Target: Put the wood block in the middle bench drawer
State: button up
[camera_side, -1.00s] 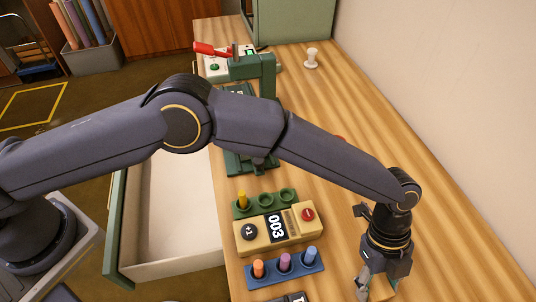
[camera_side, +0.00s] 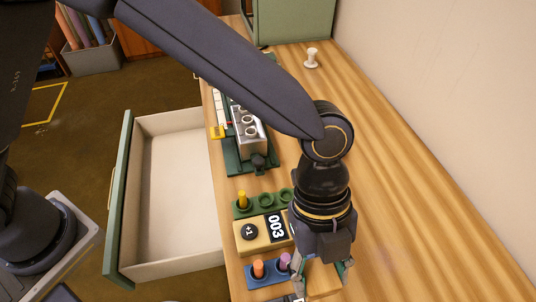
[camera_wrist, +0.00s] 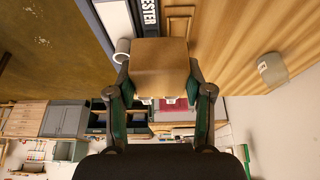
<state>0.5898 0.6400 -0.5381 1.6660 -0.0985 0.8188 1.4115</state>
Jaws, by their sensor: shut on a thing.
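My gripper (camera_side: 320,275) is shut on the wood block (camera_side: 323,282), near the front of the bench in the side view. The wrist view shows the block (camera_wrist: 160,66) between the two fingers of my gripper (camera_wrist: 160,92). An open drawer with a green front (camera_side: 117,200) stands out from the bench's left side. Its pale inside is empty where I see it. The block is to the right of the drawer, over the bench top. Whether other drawers lie above or below this one is hidden.
A metal device on a green base (camera_side: 248,135) stands farther back.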

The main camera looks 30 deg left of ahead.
jog(key=r, duration=0.2)
jog(key=a+r, duration=0.1)
jog(key=r, duration=0.2)
jog(key=shift+a+r, duration=0.3)
jog(key=shift+a, duration=0.1)
jog(key=w+a, duration=0.6)
jog(key=a, duration=0.2)
send_over(179, 226)
jog(key=w+a, duration=0.1)
notch_tip(179, 226, down, 36)
jog(key=shift+w+r, duration=0.1)
jog(key=shift+r, duration=0.1)
jog(key=shift+f, duration=0.15)
